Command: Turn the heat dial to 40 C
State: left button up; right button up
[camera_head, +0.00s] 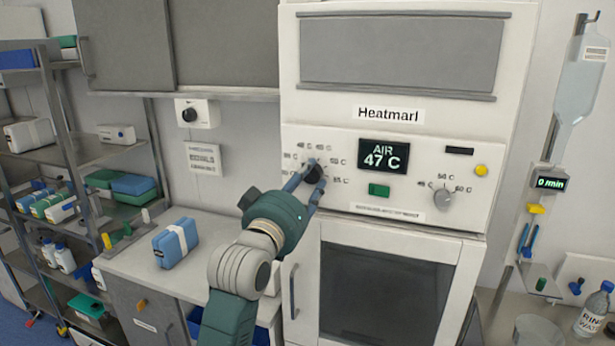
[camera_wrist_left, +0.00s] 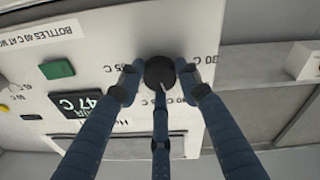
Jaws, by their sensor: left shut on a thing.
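The black heat dial (camera_head: 314,173) is on the left of the white warming cabinet's control panel (camera_head: 340,197), ringed by printed temperature marks. My left gripper (camera_head: 309,181) is shut on this dial, with its blue fingers around it. In the left wrist view the dial (camera_wrist_left: 159,72) sits between the fingertips of the gripper (camera_wrist_left: 159,84), and a light pointer line shows on it. Several marks around the dial are partly hidden by the fingers. The display (camera_head: 384,155) reads AIR 47 C. My right gripper is not in view.
A second, grey dial (camera_head: 442,198), a green button (camera_head: 379,190) and a yellow knob (camera_head: 481,170) are on the same panel. The cabinet's glass door (camera_head: 387,290) is below. A blue pack (camera_head: 175,243) lies on the counter at left. An IV bag (camera_head: 581,84) hangs at right.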

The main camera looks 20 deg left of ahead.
pick_arm(q)
jog(key=shift+r+n, duration=0.15)
jog(key=shift+n, duration=0.65)
jog(key=o, duration=1.2)
jog(key=shift+c, duration=0.2)
jog(key=s+f, duration=0.1)
jog(key=s, duration=1.1)
jog(key=shift+a+f, duration=0.3)
jog(key=shift+a, duration=0.05)
